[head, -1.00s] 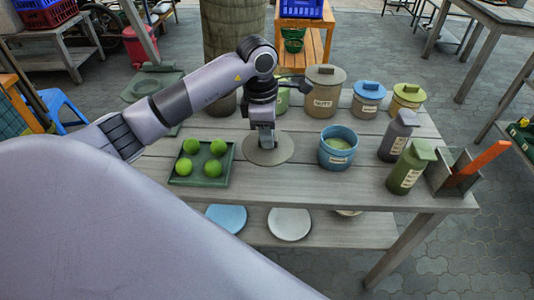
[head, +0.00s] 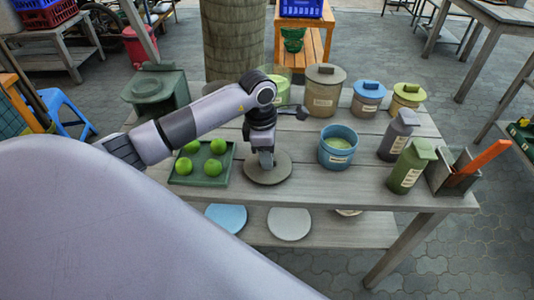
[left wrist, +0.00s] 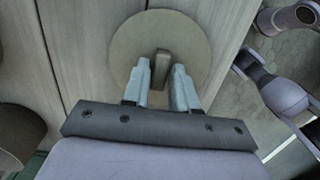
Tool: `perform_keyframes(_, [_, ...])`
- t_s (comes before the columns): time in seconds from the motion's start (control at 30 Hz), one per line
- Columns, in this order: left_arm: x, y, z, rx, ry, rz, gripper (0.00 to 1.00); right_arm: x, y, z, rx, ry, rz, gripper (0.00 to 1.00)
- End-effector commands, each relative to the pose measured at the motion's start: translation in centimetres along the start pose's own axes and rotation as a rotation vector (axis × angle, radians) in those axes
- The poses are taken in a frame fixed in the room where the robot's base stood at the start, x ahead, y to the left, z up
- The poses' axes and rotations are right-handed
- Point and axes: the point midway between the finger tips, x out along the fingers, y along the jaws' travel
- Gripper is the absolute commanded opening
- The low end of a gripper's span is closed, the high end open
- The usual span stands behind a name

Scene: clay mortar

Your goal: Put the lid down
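A round grey-brown lid (head: 280,174) lies flat on the grey wooden table (head: 300,195), between a tray of green balls and a blue pot. In the left wrist view the lid (left wrist: 125,48) shows from above with its upright bar handle (left wrist: 162,62). My left gripper (head: 266,163) points down over the lid. In the left wrist view its fingers (left wrist: 160,76) stand apart on either side of the handle, with a gap showing on each side. My right gripper is in neither view.
The green tray (head: 176,180) is left of the lid. The open blue pot (head: 338,158) is to its right. Lidded jars (head: 322,100) stand behind; a grey bottle (head: 398,138) and a green bottle (head: 408,170) stand at the right. Bare table lies in front of the lid.

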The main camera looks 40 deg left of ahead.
Motion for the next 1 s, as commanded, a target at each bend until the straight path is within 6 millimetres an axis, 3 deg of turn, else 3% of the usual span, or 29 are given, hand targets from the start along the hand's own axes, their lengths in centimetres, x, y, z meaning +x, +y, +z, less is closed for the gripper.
perform_keyframes(0.47, [-1.0,0.1,0.1,0.0,-0.002,0.003,0.41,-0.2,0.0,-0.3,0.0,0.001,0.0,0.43])
perform_keyframes(0.8, [-8.1,0.1,0.1,0.001,-0.002,0.006,0.41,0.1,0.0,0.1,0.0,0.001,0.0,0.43])
perform_keyframes(1.0, [-11.2,0.1,0.1,0.0,-0.002,0.002,0.41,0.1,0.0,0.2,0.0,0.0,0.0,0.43])
